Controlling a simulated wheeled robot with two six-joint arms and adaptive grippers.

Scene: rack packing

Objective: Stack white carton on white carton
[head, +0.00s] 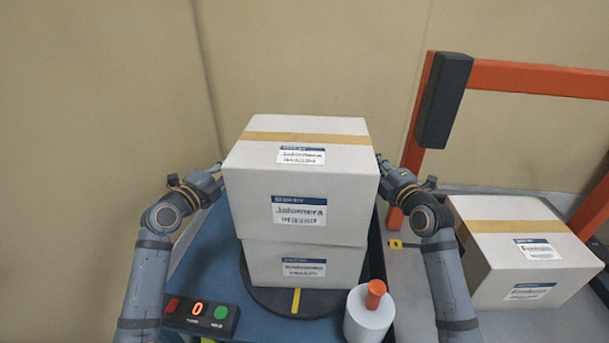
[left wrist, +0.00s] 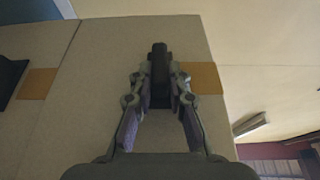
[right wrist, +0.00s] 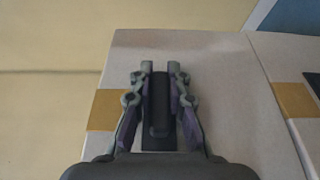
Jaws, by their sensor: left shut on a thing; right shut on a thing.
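The upper white carton (head: 300,187) has tan tape across its top and labels on its front. It sits squarely over the lower white carton (head: 303,266), which stands on a dark round plate (head: 258,292). I cannot tell whether the two touch or a thin gap lies between them. My left gripper (head: 219,171) is shut on a dark handle (left wrist: 160,65) on the upper carton's left side. My right gripper (head: 384,165) is shut on the matching dark handle (right wrist: 157,110) on its right side. The lower carton's side handles are hidden in the head view.
Another white carton (head: 515,245) lies on a grey surface at the right, by an orange rack frame (head: 530,78). A white cylinder with an orange top (head: 369,318) and a button box (head: 201,315) stand in front on the blue table. A beige wall is behind.

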